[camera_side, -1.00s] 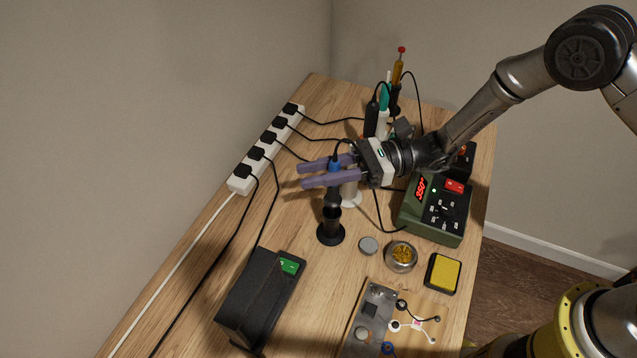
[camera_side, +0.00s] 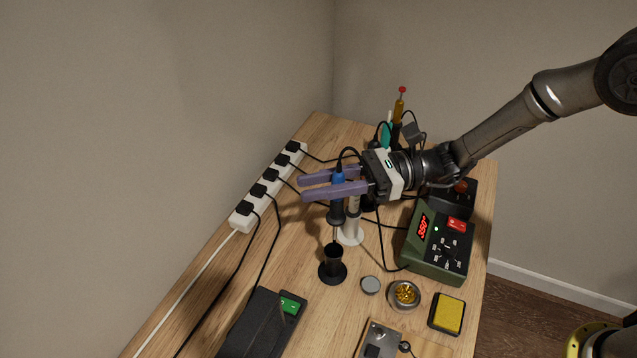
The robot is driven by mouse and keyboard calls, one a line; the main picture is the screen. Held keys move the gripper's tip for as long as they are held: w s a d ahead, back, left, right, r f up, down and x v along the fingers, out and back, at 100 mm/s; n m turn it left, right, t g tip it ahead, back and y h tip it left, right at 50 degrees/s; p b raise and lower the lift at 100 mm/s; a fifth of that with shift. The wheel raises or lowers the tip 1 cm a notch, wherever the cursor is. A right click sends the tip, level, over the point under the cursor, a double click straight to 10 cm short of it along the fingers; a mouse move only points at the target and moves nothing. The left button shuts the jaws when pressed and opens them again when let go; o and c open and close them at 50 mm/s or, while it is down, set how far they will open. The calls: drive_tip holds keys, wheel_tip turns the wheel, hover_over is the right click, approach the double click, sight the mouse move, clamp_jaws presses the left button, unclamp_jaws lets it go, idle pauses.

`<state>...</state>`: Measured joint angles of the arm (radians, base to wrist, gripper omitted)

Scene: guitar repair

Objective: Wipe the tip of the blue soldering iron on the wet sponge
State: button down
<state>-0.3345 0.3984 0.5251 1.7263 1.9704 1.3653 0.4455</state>
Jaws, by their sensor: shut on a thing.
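The blue soldering iron (camera_side: 338,208) has a blue collar and a black handle, and hangs upright with its thin tip down. My gripper (camera_side: 334,187) is shut on it near the top, with purple fingers on both sides. The iron is right above a black holder (camera_side: 333,265) on the bench; whether the tip is clear of the holder's mouth I cannot tell. The yellow sponge (camera_side: 447,314) lies in a dark tray at the right front of the bench, apart from the iron.
A brass-wool cup (camera_side: 404,295) and a small grey tin (camera_side: 371,285) lie between the holder and sponge. A green soldering station (camera_side: 437,242) stands behind the sponge. A white stand (camera_side: 350,235) is right behind the iron. A power strip (camera_side: 268,188) runs along the left edge.

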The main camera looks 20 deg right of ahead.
drive_tip(key=shift+r, duration=0.4)
